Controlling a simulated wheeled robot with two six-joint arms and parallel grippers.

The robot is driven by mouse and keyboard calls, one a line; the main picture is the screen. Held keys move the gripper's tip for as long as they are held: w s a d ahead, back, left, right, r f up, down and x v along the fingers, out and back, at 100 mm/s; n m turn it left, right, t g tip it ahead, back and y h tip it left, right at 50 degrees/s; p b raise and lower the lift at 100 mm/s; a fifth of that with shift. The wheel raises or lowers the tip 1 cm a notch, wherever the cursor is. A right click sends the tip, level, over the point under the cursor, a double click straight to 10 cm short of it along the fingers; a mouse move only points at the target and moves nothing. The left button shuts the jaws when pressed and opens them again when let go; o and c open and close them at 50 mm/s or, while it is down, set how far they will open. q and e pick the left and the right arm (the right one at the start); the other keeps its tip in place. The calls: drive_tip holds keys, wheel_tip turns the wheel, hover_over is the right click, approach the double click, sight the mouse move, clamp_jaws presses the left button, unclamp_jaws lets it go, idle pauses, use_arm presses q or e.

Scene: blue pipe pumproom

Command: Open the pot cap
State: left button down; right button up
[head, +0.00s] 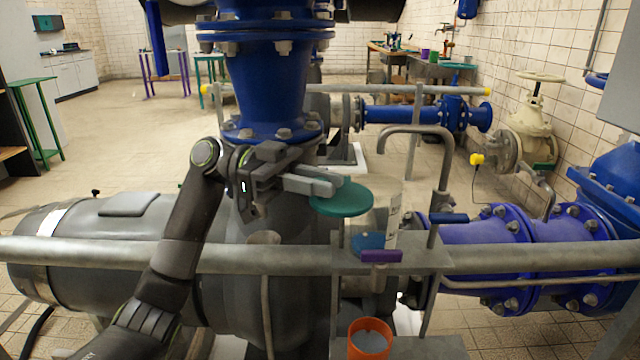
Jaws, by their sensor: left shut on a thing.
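A round teal disc, which looks like the pot cap (341,201), is held roughly level above a small metal stand. My left gripper (326,186) is shut on its rim from the left, with the blue vertical pipe just behind. Below the cap, a blue round shape (368,241) shows on the stand. It may be the pot or its opening, but a pale upright strip and a purple bar partly hide it, so I cannot tell. The cap is apart from this shape. My right gripper is not in view.
A grey horizontal rail (120,252) crosses in front. An orange cup (370,339) stands at the lower front. A bent grey pipe (414,130) rises right of the cap. Blue flanged pipes (530,240) fill the right. Open tiled floor (110,120) lies behind left.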

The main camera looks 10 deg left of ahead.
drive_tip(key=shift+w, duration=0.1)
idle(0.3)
use_arm(q)
drive_tip(key=c, duration=1.4)
unclamp_jaws()
drive_tip(key=shift+o, duration=0.2)
